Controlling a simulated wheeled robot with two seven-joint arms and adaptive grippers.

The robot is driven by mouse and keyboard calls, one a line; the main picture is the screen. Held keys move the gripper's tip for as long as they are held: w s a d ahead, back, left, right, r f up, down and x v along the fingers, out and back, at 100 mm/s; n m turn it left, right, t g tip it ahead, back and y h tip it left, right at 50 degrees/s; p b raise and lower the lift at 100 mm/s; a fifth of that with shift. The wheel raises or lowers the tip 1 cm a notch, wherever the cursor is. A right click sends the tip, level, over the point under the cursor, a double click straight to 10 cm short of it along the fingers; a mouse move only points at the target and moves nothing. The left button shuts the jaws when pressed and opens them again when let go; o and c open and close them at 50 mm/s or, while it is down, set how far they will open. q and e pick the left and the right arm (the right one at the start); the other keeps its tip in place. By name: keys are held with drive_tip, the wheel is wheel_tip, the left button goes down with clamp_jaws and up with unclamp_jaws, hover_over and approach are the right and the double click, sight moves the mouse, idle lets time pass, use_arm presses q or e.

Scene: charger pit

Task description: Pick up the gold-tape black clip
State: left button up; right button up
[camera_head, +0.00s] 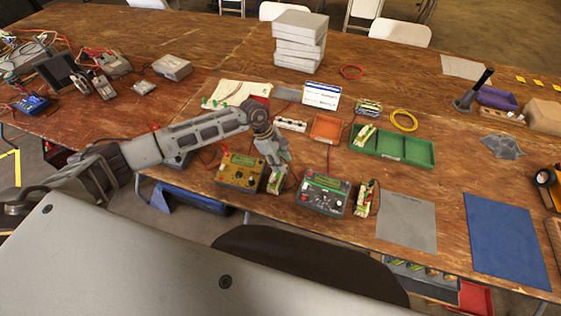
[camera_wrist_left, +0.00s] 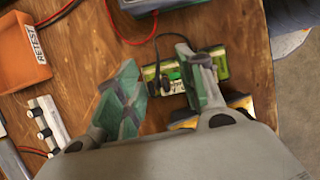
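A small green-and-white battery pack (camera_head: 276,183) stands between the yellow meter box (camera_head: 240,171) and the dark green-faced meter box (camera_head: 323,194). In the left wrist view a small dark clip-like piece (camera_wrist_left: 172,73) with a black lead sits on the pack (camera_wrist_left: 222,66). I cannot make out gold tape on it. My left gripper (camera_head: 277,172) is just above the pack in the head view. In the wrist view its green-padded fingers (camera_wrist_left: 158,78) are apart, one on each side of the dark piece, with a gap showing between them. My right gripper is not in view.
Another pack (camera_head: 366,197) stands right of the dark meter. An orange tray (camera_head: 326,128), white terminal strip (camera_head: 291,124) and green tray (camera_head: 405,149) lie behind. A grey mat (camera_head: 406,222) and blue mat (camera_head: 506,240) cover the front right. The table's front edge is close.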

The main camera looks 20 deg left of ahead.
sight(281, 158)
use_arm(q)
drive_tip(key=shift+c, duration=0.5)
clamp_jaws()
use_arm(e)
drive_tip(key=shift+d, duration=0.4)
use_arm(q)
drive_tip(key=shift+r, duration=0.1)
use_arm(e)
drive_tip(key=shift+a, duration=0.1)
use_arm(q)
drive_tip(key=shift+r, duration=0.55)
wheel_tip(281, 158, up, 8)
drive_tip(key=shift+f+b, duration=0.2)
drive_tip(key=shift+b, duration=0.5)
drive_tip(key=shift+r, duration=0.55)
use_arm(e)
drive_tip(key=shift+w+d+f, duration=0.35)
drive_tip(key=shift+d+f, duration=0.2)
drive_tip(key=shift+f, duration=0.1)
